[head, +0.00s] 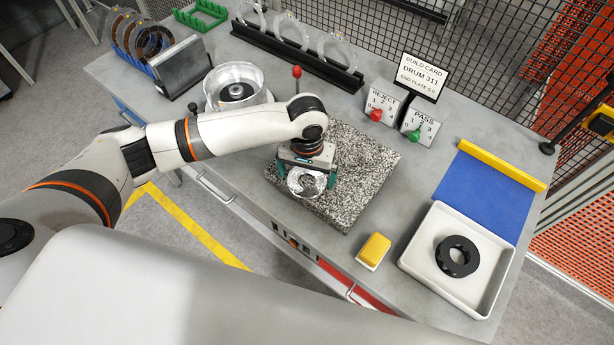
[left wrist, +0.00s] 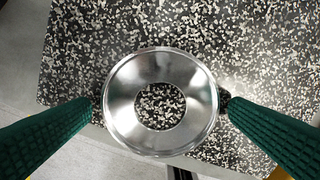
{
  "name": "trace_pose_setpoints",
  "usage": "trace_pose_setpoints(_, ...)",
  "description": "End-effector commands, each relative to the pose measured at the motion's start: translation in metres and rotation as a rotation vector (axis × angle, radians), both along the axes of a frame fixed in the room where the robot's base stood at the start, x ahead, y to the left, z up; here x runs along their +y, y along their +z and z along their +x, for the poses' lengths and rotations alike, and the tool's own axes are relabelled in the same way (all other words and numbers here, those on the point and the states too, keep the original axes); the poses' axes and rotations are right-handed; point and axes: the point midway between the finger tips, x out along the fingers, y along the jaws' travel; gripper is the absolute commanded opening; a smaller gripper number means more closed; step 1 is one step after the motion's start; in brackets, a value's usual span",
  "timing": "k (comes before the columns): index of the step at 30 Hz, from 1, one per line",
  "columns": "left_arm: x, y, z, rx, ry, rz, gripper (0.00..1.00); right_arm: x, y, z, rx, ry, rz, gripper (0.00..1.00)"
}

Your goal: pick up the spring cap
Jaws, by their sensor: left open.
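The spring cap is a shiny silver ring (head: 305,194) with a round hole. It lies on the speckled granite slab (head: 365,160) near the slab's front-left edge. In the left wrist view the cap (left wrist: 160,66) is centred, with speckled stone seen through its hole. My left gripper (head: 307,179) is directly above it, pointing down, with its green fingers on either side of the cap. In the left wrist view the left gripper (left wrist: 160,106) is open, its fingertips close to the rim; I cannot tell whether they touch. My right gripper is out of view.
A silver drum (head: 238,72) stands behind my left arm. A yellow block (head: 375,248) and a white tray (head: 415,262) holding a black ring (head: 457,256) are to the right. The slab's right half is clear.

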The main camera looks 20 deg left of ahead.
Motion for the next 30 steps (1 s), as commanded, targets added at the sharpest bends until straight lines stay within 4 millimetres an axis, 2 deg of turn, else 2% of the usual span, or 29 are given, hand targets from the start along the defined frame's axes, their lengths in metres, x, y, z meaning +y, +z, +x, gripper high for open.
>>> trace_pose_setpoints(17, -0.0002, -0.0024, -0.0003, 0.0, -0.001, 0.0, 1.0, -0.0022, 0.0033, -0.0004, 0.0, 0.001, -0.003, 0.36)
trace_pose_setpoints(18, -0.0002, -0.0029, -0.0002, 0.0, -0.001, 0.0, 0.98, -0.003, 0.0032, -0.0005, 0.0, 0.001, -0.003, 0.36)
trace_pose_setpoints(20, -0.0002, -0.0032, -0.0002, 0.0, -0.001, 0.0, 0.88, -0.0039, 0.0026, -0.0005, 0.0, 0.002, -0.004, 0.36)
trace_pose_setpoints(25, -0.0001, -0.0032, -0.0001, 0.0, -0.001, 0.0, 0.6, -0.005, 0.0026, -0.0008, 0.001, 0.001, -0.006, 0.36)
trace_pose_setpoints(30, -0.0001, -0.0029, 0.0001, -0.001, -0.001, 0.0, 0.59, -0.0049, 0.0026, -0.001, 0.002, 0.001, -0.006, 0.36)
